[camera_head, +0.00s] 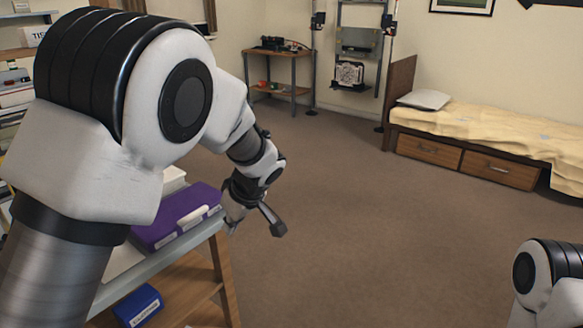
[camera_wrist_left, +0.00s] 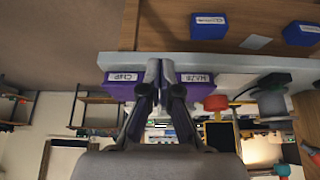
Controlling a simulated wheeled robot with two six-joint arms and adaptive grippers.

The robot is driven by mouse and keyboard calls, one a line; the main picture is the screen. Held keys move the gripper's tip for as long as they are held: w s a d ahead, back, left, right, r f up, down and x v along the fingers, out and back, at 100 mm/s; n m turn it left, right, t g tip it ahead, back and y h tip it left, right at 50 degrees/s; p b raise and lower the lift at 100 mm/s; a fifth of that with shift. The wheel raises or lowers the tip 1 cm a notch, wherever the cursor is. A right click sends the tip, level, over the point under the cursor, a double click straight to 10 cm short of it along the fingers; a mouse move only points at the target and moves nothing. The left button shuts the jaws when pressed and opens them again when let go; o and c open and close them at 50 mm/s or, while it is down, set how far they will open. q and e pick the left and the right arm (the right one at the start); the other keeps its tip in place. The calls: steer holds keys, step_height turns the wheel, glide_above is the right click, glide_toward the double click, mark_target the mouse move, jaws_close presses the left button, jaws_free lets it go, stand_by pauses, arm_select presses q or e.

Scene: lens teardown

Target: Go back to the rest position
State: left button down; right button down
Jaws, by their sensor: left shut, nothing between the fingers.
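My left gripper (camera_head: 256,222) hangs past the right edge of the shelf unit at the left of the head view. In the left wrist view its two fingers (camera_wrist_left: 160,72) meet and hold nothing. A purple box (camera_head: 178,216) lies on the shelf top, just left of the gripper in the head view. In the left wrist view purple surfaces (camera_wrist_left: 118,88) with white labels show on both sides of the fingers. I cannot tell from this whether the fingers touch them. Of my right arm only a rounded joint shows at the lower right; its gripper is out of view.
The shelf unit (camera_head: 224,275) holds a blue labelled box (camera_head: 138,305) on a lower board. Open brown floor (camera_head: 370,230) lies to the right. A bed (camera_head: 480,130) stands at the back right, a small table (camera_head: 280,72) and a metal rack (camera_head: 358,40) at the back.

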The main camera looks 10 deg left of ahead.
arm_select(q)
steer(key=s+a+f+g+h, duration=0.1)
steer(key=s+f+g, duration=0.2)
steer(key=s+f, duration=0.6)
steer(key=s+a+f+g+h, duration=0.1)
steer(key=s+f+g, duration=0.3)
steer(key=f, duration=0.9)
steer(key=s+d+f+m+h, duration=0.25)
steer(key=s+f, duration=0.35)
steer(key=s, duration=0.6)
steer(key=s+d+f+m+h, duration=0.1)
steer(key=s+f+m, duration=0.2)
steer(key=s+f, duration=0.65)
step_height(320, 180, up, 16)
steer(key=w+m+t+p, duration=0.1)
steer(key=m+t+p, duration=0.3)
steer(key=m+p, duration=0.3)
steer(key=p, duration=0.5)
steer(key=shift+w+a+t, duration=0.15)
steer(key=shift+w+t, duration=0.25)
steer(key=shift+f, duration=0.1)
